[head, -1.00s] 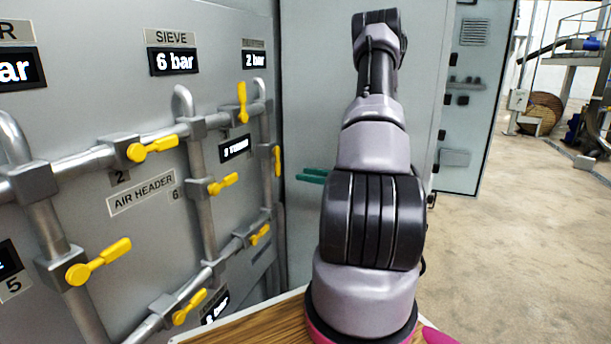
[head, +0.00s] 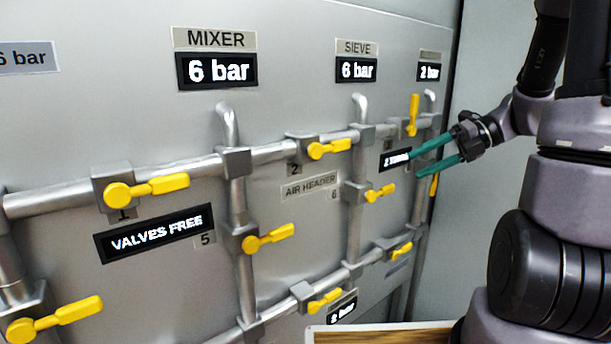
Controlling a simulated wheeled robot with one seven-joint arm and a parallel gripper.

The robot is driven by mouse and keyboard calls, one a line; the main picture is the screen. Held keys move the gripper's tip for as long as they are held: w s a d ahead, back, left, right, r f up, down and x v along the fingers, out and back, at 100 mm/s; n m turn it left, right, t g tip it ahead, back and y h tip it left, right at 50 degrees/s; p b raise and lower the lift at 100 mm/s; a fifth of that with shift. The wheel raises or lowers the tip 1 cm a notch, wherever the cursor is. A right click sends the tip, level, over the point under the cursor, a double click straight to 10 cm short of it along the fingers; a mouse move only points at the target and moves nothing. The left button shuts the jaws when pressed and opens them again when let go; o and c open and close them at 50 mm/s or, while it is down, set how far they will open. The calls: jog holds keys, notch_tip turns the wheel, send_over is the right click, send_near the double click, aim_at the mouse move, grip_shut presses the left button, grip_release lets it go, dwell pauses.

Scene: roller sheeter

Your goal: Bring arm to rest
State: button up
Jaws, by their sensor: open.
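My gripper (head: 414,161) shows at the right of the head view, with two green fingers spread apart and nothing between them. It is in front of the right part of the valve panel (head: 120,60), where its upper finger overlaps the edge of a small black display (head: 396,158). I cannot tell whether it touches anything. My arm (head: 560,200) is bent and fills the right side of the picture, hiding what is behind it.
Grey pipes carry several yellow valve handles, among them one beside the VALVES FREE display (head: 155,233), one under the SIEVE display (head: 356,70) and an upright one (head: 413,115). The MIXER display (head: 217,71) reads 6 bar. A wood-topped surface (head: 385,336) lies low in front.

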jog(key=s+a+r+n+t+h, duration=0.1)
jog(key=s+r+n+h, duration=0.4)
jog(key=n, duration=1)
jog(key=s+r+n+t+h, duration=0.4)
jog(key=r+n, duration=0.3)
jog(key=n, duration=0.8)
jog(key=shift+s+a+n+h, duration=0.35)
jog(key=shift+s+n+h, duration=0.05)
jog(key=shift+s, duration=0.3)
jog(key=shift+a, duration=0.1)
